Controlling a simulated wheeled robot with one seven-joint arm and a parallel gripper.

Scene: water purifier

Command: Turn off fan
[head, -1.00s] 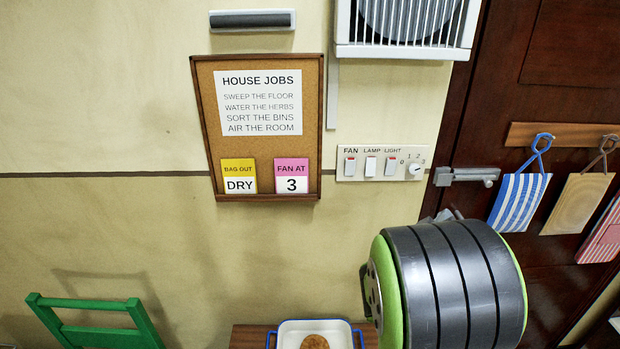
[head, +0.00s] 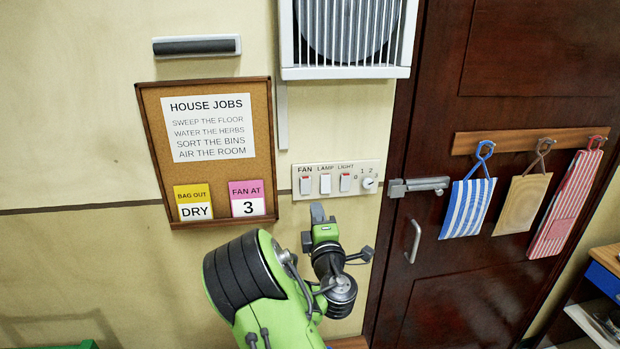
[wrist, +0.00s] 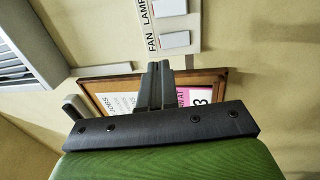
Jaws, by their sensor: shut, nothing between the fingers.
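The white switch panel (head: 352,167) is on the wall beside the door. Its rocker labelled FAN (head: 305,187) is leftmost, with a red strip at its top edge. The FAN rocker (wrist: 175,39) also shows in the wrist view, ahead and a little right of my fingertips. The fan (head: 348,30) is behind a white grille above the panel; I cannot tell whether it spins. My gripper (head: 318,211) is shut and empty, appearing just below the panel. In the wrist view, my gripper (wrist: 158,66) has its fingers together, apart from the rocker.
The LAMP rocker (head: 325,184), LIGHT rocker (head: 345,182) and a round knob (head: 369,183) sit close to the right. A cork board (head: 213,100) hangs left of the panel. The door (head: 460,265) at right has a bolt (head: 418,185) and handle.

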